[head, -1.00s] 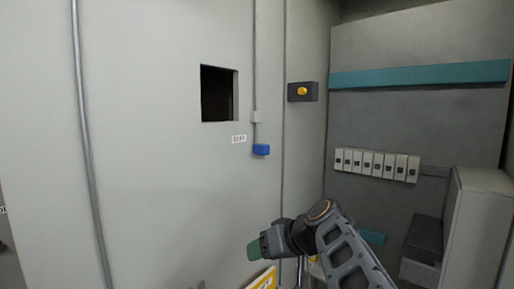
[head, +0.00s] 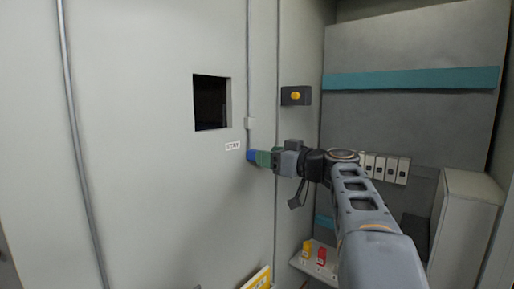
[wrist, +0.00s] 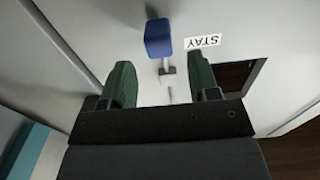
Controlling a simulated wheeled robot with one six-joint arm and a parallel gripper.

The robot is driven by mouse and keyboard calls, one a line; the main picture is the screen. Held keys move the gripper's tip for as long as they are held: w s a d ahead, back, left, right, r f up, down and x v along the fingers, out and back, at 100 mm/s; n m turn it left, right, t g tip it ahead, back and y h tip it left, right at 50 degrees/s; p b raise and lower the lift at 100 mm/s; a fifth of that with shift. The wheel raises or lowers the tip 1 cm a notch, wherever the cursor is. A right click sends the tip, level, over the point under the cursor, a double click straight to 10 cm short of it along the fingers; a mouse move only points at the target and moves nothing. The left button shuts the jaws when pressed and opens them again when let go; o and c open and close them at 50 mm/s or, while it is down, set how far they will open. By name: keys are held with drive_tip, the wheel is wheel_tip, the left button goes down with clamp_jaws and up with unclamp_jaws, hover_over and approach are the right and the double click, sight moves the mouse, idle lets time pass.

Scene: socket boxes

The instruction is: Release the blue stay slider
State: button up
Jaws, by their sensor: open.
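Nothing is held.
A dark square opening (head: 211,103) is in the panel left of the rod. A dark box with a yellow button (head: 296,96) is on the wall to the right. Red and yellow parts (head: 321,256) are below my arm. A pale cabinet (head: 470,225) stands at right.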

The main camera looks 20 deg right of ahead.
drive_tip(key=shift+p+x, duration=0.75)
drive_tip(key=shift+x, duration=1.6)
clamp_jaws()
